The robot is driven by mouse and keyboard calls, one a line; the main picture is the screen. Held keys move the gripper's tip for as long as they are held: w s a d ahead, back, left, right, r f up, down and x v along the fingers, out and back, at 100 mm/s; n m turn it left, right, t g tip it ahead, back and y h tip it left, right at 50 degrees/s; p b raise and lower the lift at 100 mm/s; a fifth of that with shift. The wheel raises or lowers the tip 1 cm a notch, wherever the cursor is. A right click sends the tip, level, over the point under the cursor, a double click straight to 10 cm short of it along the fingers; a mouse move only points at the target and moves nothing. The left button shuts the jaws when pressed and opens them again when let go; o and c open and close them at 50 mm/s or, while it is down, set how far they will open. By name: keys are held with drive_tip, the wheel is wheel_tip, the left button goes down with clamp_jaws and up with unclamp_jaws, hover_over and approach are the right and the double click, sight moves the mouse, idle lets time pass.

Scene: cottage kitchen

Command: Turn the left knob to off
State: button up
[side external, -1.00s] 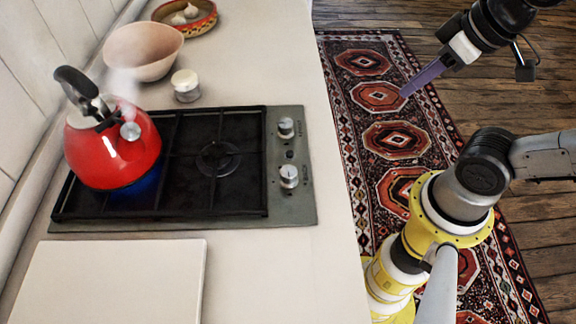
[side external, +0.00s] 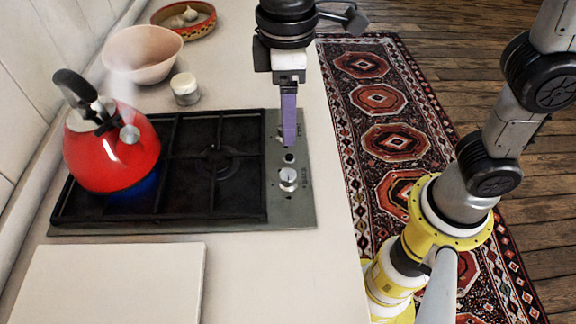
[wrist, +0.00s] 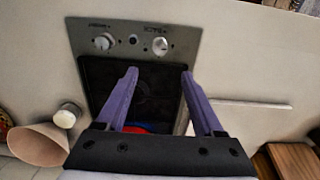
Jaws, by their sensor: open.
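The hob (side external: 300,212) has two silver knobs on its panel at the rug side. The knob nearer the cutting board (side external: 288,179), the left one as seen from the rug, is in plain view; it is the right-hand knob in the wrist view (wrist: 161,46). The other knob (wrist: 104,42) is mostly hidden behind my fingers in the side view. My gripper (side external: 289,143) points down over the panel, its purple fingers open and empty. In the wrist view the fingertips (wrist: 160,71) are spread apart, with both knobs beyond them. I cannot read the knob settings.
A red kettle (side external: 110,155) steams over a blue flame (side external: 146,186) on the hob. A pink bowl (side external: 143,55), a small lidded jar (side external: 185,89) and a patterned dish (side external: 200,24) stand behind. A pale cutting board (side external: 105,285) lies in front. Bare counter borders the panel.

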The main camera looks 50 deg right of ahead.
sight(288, 174)
wheel_tip(288, 174, down, 14)
drive_tip(key=shift+r, duration=0.2)
idle(0.4)
clamp_jaws()
